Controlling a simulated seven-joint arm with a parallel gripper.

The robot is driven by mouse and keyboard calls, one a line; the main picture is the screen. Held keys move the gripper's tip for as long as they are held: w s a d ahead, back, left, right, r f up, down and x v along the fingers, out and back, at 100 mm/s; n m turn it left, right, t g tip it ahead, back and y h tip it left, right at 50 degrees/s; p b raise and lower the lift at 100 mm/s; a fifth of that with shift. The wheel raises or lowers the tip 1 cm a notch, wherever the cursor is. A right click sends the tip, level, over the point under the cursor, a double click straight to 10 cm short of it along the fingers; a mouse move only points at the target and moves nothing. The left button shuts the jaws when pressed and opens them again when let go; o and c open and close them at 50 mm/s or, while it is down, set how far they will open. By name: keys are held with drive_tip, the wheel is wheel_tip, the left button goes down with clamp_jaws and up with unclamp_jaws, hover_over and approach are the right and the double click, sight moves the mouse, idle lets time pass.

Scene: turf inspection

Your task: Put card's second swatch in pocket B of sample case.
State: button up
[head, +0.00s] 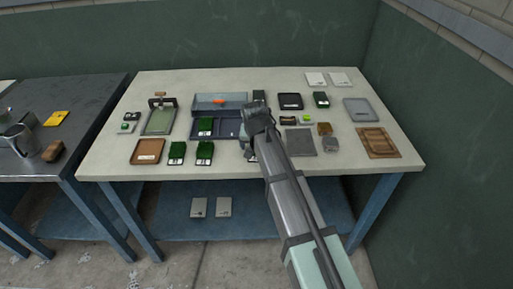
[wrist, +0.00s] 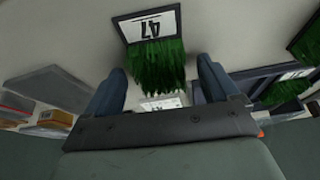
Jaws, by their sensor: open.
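The sample case (head: 229,128) lies open at the middle of the table, its clear lid raised at the back. A green turf swatch (head: 205,126) sits in its left part. My gripper (head: 249,149) is over the case's right end, hiding part of it. I cannot make out the card or the pocket letters.
Two more green swatches (head: 190,153) lie at the front, beside a brown tray (head: 148,151). A dark tray (head: 290,101), a grey mat (head: 301,141) and a wooden tray (head: 377,142) lie to the right.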

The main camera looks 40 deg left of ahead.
drive_tip(key=c, duration=1.2)
wheel_tip(320, 180, up, 9)
drive_tip(key=shift+r, duration=0.1)
drive_tip(key=w+a+r+n, duration=0.1)
drive_tip(key=w+a, duration=0.2)
drive_tip(key=a, duration=1.3)
drive_tip(key=shift+w+d+f, duration=0.1)
drive_tip(key=shift+d+f, duration=0.05)
drive_tip(key=shift+f, duration=4.45)
